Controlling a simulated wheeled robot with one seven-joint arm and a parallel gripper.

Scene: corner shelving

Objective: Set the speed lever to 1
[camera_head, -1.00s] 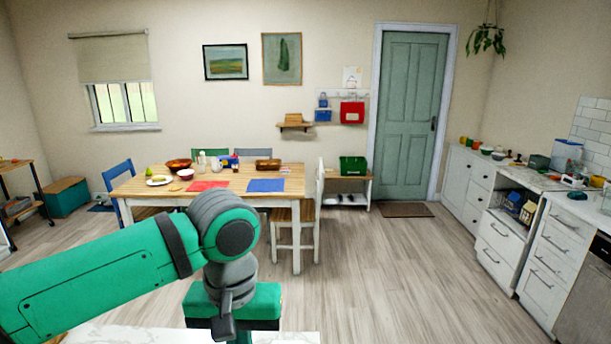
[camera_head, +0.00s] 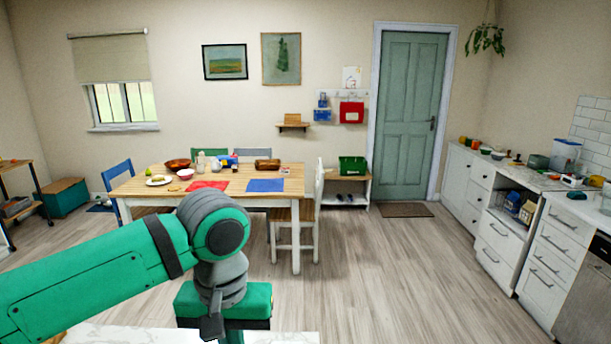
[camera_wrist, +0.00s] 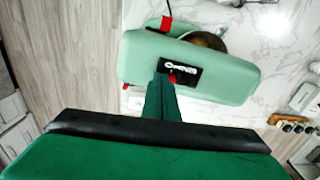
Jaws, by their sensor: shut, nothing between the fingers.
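A light green stand mixer (camera_wrist: 215,75) stands on the marble counter in the wrist view. Its side has a black plate with white lettering (camera_wrist: 183,66). A small red piece (camera_wrist: 172,79), which looks like the speed lever, shows at the plate's lower edge; its setting cannot be read. My gripper (camera_wrist: 165,80) is shut and empty, its fingertips over the plate, right beside the red piece. I cannot tell whether they touch it. The fingers hide part of the plate and mixer. The mixer does not show in the head view.
Another red part (camera_wrist: 167,24) with a dark cord sits on the mixer's far edge. Marble counter (camera_wrist: 285,40) is clear to the right; a row of dark round items (camera_wrist: 290,122) lies lower right. Wooden floor (camera_wrist: 70,50) is at left. A dining table (camera_head: 225,182) stands farther off.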

